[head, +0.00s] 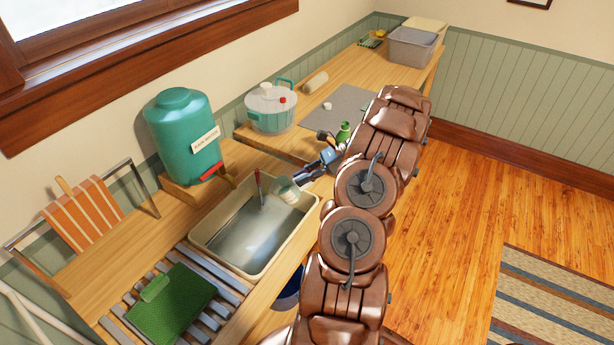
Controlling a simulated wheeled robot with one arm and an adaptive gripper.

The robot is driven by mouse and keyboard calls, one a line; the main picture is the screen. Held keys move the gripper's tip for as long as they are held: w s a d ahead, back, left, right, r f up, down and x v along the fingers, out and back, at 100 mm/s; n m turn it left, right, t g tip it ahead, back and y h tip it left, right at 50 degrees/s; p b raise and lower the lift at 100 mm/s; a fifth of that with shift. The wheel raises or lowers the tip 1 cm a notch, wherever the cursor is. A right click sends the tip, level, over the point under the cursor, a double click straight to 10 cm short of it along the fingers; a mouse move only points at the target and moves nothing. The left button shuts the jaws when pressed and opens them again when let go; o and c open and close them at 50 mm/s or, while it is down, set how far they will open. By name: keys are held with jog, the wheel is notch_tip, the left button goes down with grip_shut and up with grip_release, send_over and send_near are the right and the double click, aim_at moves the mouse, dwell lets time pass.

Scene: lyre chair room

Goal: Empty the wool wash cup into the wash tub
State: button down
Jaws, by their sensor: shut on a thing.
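My gripper (303,178) reaches in from the right over the far right corner of the wash tub. It is shut on a small pale green cup (284,189), which looks tilted above the tub. I cannot see clearly into the cup, so its contents cannot be told. The wash tub (288,243) is a beige rectangular basin set in the wooden bench, with a greyish, shiny inside. A thin tool with a red handle (259,180) stands at the tub's far side, close to the cup.
A green water dispenser (182,130) stands behind the tub. A lidded pot (270,110), a grey mat (345,103), a green bottle (344,132) and a grey bin (411,48) stand farther back.

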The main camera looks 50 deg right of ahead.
aim_at(280, 180)
jog(key=shift+w+a+r+g+h+p, duration=0.4)
jog(key=shift+w+a+r+h+p, duration=0.15)
jog(key=shift+a, duration=0.2)
jog(key=shift+w+a+r+g+h+p, duration=0.45)
jog(key=shift+w+a+h+p, duration=0.1)
jog(key=shift+a+h, duration=0.15)
jog(key=shift+w+a+f+g+h+p, duration=0.3)
jog(key=shift+a+f+g+h+p, duration=0.15)
jog(key=shift+h, duration=0.2)
jog(key=shift+w+a, duration=0.15)
jog(key=shift+a, duration=0.1)
jog(key=shift+w+a+f+g+h, duration=0.1)
jog(key=shift+a+f+g+h, duration=0.15)
jog(key=shift+g+h, duration=0.3)
jog(key=shift+w, duration=0.1)
jog(key=shift+w+a+f+g+h, duration=0.15)
jog(key=shift+w+a+g+h, duration=0.25)
jog(key=shift+h, duration=0.35)
jog(key=shift+s, duration=0.1)
